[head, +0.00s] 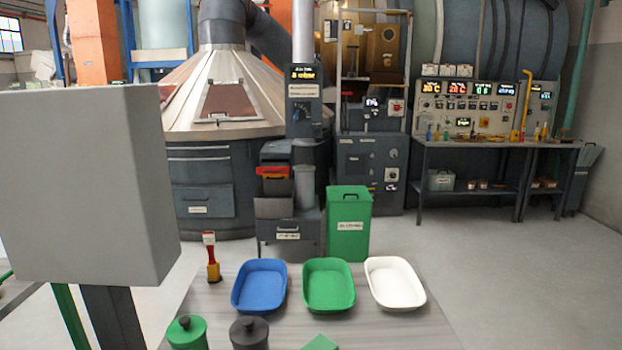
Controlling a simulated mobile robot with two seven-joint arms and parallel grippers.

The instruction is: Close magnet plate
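I cannot tell with certainty which thing is the magnet plate. A large plain light-grey box (85,185) fills the near left, with a green post (70,315) and a dark post below it. A dark grey machine housing (208,195) with a conical metal top (225,95) stands behind. The cone has a brownish hatch panel (228,98), which looks shut. Neither of my grippers is in view.
A grey table (430,325) in front holds a blue tray (236,295), a green tray (308,298), a white tray (418,300) and lidded jars. A green bin (348,222) stands behind it. Open floor (490,260) lies to the right, before a control bench (480,145).

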